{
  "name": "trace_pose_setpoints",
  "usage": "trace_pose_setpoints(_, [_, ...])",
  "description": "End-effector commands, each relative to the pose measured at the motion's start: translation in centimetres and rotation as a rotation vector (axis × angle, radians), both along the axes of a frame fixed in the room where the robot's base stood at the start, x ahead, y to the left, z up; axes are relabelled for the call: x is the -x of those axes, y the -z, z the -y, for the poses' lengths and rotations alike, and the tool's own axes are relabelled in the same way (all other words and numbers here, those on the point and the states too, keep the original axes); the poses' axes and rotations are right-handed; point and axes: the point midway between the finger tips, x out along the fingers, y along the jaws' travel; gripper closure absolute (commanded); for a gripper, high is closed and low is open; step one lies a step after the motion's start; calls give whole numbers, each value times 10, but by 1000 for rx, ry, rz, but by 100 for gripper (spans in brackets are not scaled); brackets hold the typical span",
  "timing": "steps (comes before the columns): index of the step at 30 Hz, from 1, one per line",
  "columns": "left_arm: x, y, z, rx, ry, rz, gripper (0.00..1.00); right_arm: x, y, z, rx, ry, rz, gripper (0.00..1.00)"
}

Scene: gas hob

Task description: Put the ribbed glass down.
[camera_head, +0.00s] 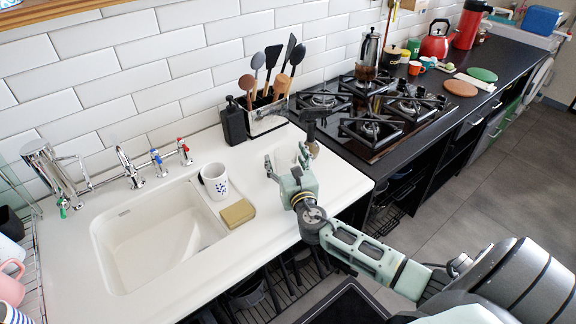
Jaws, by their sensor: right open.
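My right gripper (286,163) is over the white counter (345,183), to the right of the sink, with its fingers spread apart. A faint, pale, see-through shape shows between and just behind the fingers; it may be the ribbed glass, but it is too faint to be sure of its outline or whether it touches the fingers. My right arm comes in from the lower right. My left gripper is not in view.
A white mug with blue dots (214,181) and a yellow sponge (238,213) stand by the sink (150,240). A utensil holder (266,118) and black soap bottle (233,122) are behind. A small brownish object (313,148) is close right of the gripper. The hob (372,108) lies beyond.

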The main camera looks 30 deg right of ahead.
Motion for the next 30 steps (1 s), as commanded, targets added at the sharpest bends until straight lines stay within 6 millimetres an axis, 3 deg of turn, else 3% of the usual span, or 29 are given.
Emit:
trace_pose_setpoints(3, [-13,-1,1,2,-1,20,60,-2,0,0,-1,0,0,30])
trace_pose_setpoints(7, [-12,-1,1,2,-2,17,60,-2,0,0,-1,0,0,30])
trace_pose_setpoints(16, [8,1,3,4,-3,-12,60,-1,0,1,0,0,1,56])
trace_pose_setpoints(27, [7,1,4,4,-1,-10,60,-2,-1,1,1,1,2,88])
trace_pose_setpoints(30, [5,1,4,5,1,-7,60,-2,-1,1,1,1,2,89])
